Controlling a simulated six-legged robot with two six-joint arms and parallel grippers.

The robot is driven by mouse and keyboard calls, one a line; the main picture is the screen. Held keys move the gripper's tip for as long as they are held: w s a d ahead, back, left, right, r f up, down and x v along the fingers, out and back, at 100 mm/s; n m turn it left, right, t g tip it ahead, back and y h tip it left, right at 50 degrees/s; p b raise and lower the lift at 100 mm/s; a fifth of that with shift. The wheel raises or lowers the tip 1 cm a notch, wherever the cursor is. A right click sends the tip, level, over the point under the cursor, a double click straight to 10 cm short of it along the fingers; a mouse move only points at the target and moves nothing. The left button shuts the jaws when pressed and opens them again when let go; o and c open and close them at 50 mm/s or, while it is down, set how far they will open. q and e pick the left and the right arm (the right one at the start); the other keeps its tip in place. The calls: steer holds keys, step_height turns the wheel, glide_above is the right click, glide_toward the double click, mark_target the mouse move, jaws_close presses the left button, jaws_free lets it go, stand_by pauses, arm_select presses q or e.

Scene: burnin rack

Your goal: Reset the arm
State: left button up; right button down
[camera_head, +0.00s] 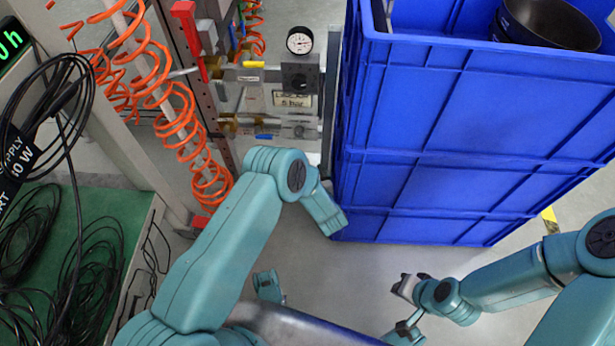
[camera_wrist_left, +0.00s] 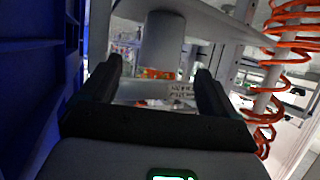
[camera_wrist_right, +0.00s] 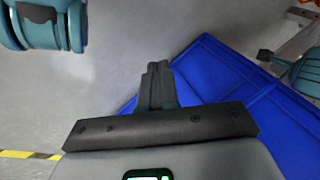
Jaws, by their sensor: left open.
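My left arm (camera_head: 235,235) comes in from the lower left in the head view and bends down beside the blue crates (camera_head: 470,120). Its fingers are not clear there. In the left wrist view my left gripper (camera_wrist_left: 160,78) is open, its two dark fingers wide apart with nothing between them. A grey post (camera_wrist_left: 162,42) and a labelled plate stand beyond. My right arm (camera_head: 510,285) reaches in from the right. My right gripper (camera_head: 404,286) is over the floor, apart from the crates. In the right wrist view its fingers (camera_wrist_right: 158,75) are together and hold nothing visible.
The rack (camera_head: 285,85) with a round gauge (camera_head: 299,40) stands at the back centre. Orange coiled hoses (camera_head: 180,110) hang left of it. A dark bowl (camera_head: 548,22) is in the top crate. Black cables (camera_head: 90,270) lie on a green surface at left. Floor (camera_head: 380,265) is free in front.

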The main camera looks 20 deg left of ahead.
arm_select(q)
steer(key=shift+d, duration=0.2)
arm_select(e)
steer(key=shift+s+d, duration=0.15)
steer(key=shift+s, duration=0.1)
arm_select(q)
steer(key=s+d+r+m+g+h+p, duration=0.2)
steer(key=s+r+g+h+p, duration=0.1)
steer(key=s+r+p, duration=0.7)
steer(key=s+d+r+m+g+h+p, duration=0.1)
steer(key=s+r+g+h+p, duration=0.3)
steer(key=s+r+p, duration=0.6)
steer(key=s+d+r+m+g+h+p, duration=0.2)
steer(key=s+r+p, duration=0.8)
steer(key=r+p, duration=0.8)
step_height(320, 180, up, 2)
steer(key=d+g+h, duration=0.1)
steer(key=d+h, duration=0.1)
steer(key=h, duration=0.1)
steer(key=shift+s+r+m+p, duration=0.2)
steer(key=shift+s+m+p, duration=0.1)
steer(key=shift+s+p, duration=0.1)
arm_select(e)
steer(key=s+a+r+g, duration=0.1)
steer(key=s+r, duration=0.1)
steer(key=r, duration=1.7)
steer(key=s+a+r+g, duration=0.1)
steer(key=s+r, duration=0.2)
steer(key=r, duration=1.6)
steer(key=shift+n+y, duration=0.3)
